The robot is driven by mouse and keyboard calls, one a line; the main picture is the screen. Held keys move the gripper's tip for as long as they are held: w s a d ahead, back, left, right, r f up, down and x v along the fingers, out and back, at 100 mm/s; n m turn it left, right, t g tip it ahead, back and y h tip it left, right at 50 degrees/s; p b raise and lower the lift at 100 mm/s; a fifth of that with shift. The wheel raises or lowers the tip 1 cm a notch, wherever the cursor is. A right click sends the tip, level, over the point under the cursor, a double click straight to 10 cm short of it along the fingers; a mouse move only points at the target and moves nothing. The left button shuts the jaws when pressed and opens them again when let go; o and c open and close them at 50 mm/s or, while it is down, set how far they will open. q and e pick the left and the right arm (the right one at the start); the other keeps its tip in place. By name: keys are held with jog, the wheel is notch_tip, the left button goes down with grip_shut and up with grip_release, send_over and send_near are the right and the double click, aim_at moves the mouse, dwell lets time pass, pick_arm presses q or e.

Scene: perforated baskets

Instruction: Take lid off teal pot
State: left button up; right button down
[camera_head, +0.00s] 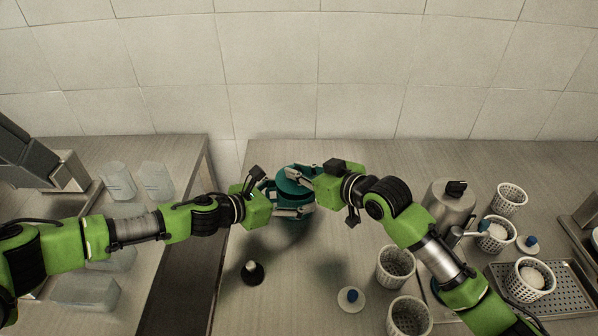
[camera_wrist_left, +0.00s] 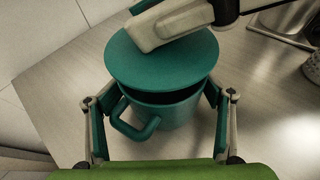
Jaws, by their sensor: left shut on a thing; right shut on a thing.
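The teal pot (camera_wrist_left: 170,118) stands on the counter, its looped handle facing my left wrist camera. My left gripper (camera_wrist_left: 158,105) has one finger on each side of the pot body and holds it. The round teal lid (camera_wrist_left: 150,62) is over the pot, with a dark gap under its near edge, so it sits raised or tilted off the rim. My right gripper (camera_head: 304,181) is shut on the lid from the right; one pale finger lies across the lid top in the left wrist view. The lid's far edge is hidden there.
A dark bottle (camera_head: 252,272) stands front left and a small white-and-blue item (camera_head: 351,298) lies front right. White perforated baskets (camera_head: 396,266), a metal canister (camera_head: 447,203) and a drip tray (camera_head: 574,292) are at right. Clear containers (camera_head: 118,181) stand on the left counter, beyond a gap.

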pick_arm(q)
jog(key=shift+a+f, duration=0.15)
jog(key=shift+f, duration=0.1)
pick_arm(e)
jog(key=shift+r, duration=2)
pick_arm(q)
jog(key=o, duration=1.7)
pick_arm(e)
jog(key=shift+w+f, duration=0.1)
jog(key=shift+w, duration=0.05)
pick_arm(q)
jog(key=shift+r, duration=0.1)
jog(key=shift+s+a+r, duration=0.1)
jog(key=shift+a+r, duration=0.05)
jog(key=v, duration=1)
jog(key=shift+s+a+r, duration=0.1)
jog(key=shift+a, duration=0.1)
jog(key=shift+s+a+r, duration=0.2)
jog(key=shift+s+a, duration=0.05)
jog(key=shift+a, duration=0.05)
jog(key=shift+s, duration=0.1)
